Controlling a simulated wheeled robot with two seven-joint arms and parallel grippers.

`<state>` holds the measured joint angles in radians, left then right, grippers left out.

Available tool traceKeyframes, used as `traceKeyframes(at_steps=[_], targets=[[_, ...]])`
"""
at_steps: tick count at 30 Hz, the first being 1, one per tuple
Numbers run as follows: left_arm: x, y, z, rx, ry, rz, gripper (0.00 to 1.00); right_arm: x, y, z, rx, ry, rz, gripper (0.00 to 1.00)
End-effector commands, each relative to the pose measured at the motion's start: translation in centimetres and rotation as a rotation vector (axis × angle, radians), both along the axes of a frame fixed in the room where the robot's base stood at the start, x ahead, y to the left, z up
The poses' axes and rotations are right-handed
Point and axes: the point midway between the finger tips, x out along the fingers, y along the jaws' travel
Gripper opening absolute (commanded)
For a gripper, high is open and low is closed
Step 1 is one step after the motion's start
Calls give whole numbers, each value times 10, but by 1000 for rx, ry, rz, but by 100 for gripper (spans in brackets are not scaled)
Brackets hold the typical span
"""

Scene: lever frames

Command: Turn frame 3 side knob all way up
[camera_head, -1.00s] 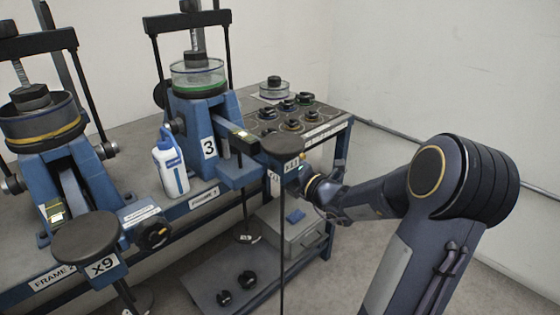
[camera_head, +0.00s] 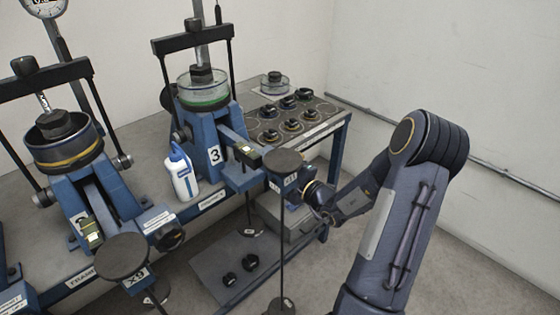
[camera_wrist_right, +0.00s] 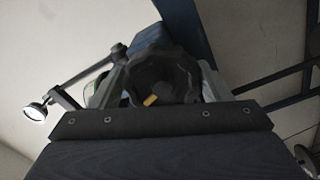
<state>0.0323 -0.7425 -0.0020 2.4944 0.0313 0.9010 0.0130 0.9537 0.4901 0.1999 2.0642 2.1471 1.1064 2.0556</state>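Frame 3 (camera_head: 207,135) is a blue lever frame marked 3, with a green-banded round cup (camera_head: 203,90) on it. Its lever box reaches toward the front right, beside a dark round weight pan (camera_head: 284,161). My right gripper (camera_head: 318,192) is at the outer end of this box, by the side knob, which it mostly hides in the head view. In the right wrist view the dark lobed side knob (camera_wrist_right: 163,80) with a yellow mark sits between my grey fingers (camera_wrist_right: 164,88), which appear to grip its sides. My left gripper is not in view.
Frame 2 (camera_head: 70,150), with its own black side knob (camera_head: 169,237) and a pan marked X9 (camera_head: 122,257), stands to the left. A white bottle (camera_head: 182,175) stands between the frames. Black parts (camera_head: 290,127) lie on the bench at right. Free floor lies at the right.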

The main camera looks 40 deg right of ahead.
Motion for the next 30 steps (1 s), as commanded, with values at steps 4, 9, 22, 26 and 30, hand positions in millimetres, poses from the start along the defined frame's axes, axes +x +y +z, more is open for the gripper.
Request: traceKeyframes(at_steps=[4,9,22,26,30], targets=[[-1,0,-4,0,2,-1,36,0,0,-2,-4,-2,1,82],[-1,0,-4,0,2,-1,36,-1,0,-2,-5,0,1,82],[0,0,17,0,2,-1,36,-43,-4,0,-4,3,-1,82],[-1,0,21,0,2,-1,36,-56,-5,-1,-4,4,0,82],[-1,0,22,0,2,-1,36,-61,-5,-2,-5,2,0,82]])
